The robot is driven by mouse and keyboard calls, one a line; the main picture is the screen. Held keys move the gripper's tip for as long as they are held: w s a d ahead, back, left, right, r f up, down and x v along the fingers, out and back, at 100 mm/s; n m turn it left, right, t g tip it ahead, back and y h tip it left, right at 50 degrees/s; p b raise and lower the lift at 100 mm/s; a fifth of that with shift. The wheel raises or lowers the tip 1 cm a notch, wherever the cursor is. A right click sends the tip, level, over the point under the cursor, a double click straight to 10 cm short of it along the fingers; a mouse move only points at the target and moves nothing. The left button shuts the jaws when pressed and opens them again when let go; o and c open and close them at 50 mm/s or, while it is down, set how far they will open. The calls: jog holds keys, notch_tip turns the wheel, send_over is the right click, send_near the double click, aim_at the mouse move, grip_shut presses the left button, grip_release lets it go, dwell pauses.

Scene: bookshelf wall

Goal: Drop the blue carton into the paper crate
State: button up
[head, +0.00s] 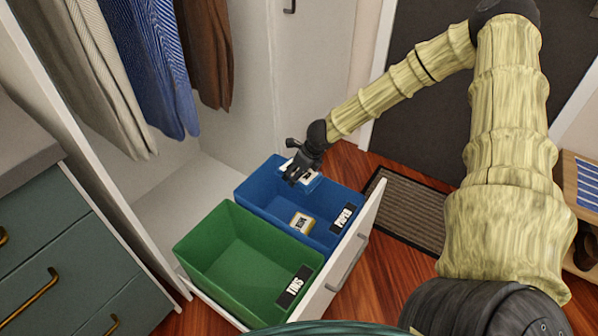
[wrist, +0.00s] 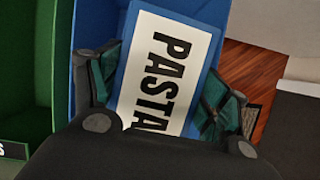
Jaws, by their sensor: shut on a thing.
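The blue carton (wrist: 208,48) fills the middle of the wrist view, with a large white label reading PASTA. My gripper (head: 300,176) is shut on it, with one finger on each side. In the head view only a small white and blue part of the carton (head: 314,181) shows beside the fingers. The paper crate (head: 262,205) is a blue open bin with a black PAPER label. My gripper holds the carton over the far part of this crate. Whether the carton touches the crate wall cannot be told.
A small cream carton (head: 301,222) lies inside the paper crate. A green crate (head: 225,250) labelled TINS stands beside it, empty. Both sit in a pulled-out white drawer (head: 350,262). Clothes (head: 160,65) hang at upper left. A doormat (head: 408,214) lies to the right.

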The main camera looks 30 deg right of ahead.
jog(key=shift+f+b, duration=0.45)
jog(key=shift+f, duration=0.35)
jog(key=o, duration=1.1)
jog(key=shift+v, duration=6)
jog(key=shift+d, duration=0.1)
